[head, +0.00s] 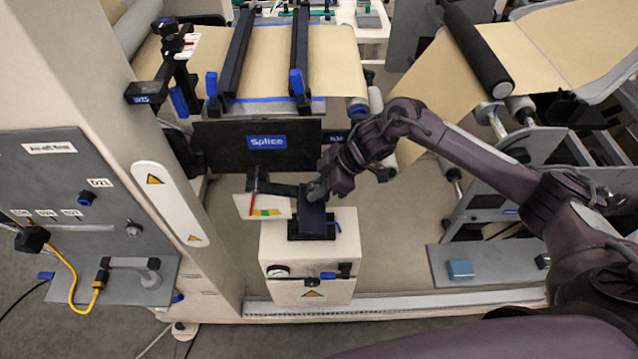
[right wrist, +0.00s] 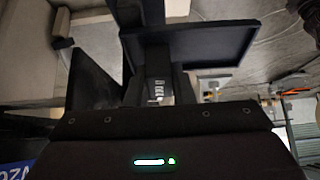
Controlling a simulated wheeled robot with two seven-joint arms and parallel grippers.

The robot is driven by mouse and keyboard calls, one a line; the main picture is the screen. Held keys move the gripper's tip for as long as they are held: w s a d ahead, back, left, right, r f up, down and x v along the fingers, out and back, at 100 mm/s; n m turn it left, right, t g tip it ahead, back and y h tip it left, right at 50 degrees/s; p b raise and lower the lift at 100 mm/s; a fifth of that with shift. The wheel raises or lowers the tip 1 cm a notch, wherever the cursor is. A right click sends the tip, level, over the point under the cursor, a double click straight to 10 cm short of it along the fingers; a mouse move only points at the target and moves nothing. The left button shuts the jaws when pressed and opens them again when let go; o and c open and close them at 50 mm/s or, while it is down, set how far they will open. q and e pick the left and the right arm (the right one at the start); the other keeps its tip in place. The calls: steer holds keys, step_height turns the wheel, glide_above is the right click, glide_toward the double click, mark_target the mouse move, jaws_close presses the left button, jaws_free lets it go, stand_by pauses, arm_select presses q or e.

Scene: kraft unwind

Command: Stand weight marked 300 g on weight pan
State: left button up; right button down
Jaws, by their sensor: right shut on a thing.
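My right gripper (head: 318,188) is above the white box, at the dark upright stand on it. In the right wrist view, my right gripper (right wrist: 158,84) is shut on a small dark piece with pale marks (right wrist: 157,92), which I take to be the weight; its marking is too small to read. A black flat tray with a raised edge (right wrist: 222,42), likely the weight pan, shows just beyond the fingers. I cannot tell whether the weight touches it. In the head view the gripper and wrist hide the weight. My left gripper is not in view.
A black Splice panel (head: 225,143) stands close behind. A blue block (head: 460,269) lies on a grey shelf (head: 505,262) at right. Kraft web rollers are behind.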

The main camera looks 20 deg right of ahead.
steer(key=shift+a+f, duration=0.15)
steer(key=shift+f, duration=0.15)
steer(key=c, duration=1.2)
jaws_free()
steer(key=shift+o, duration=0.2)
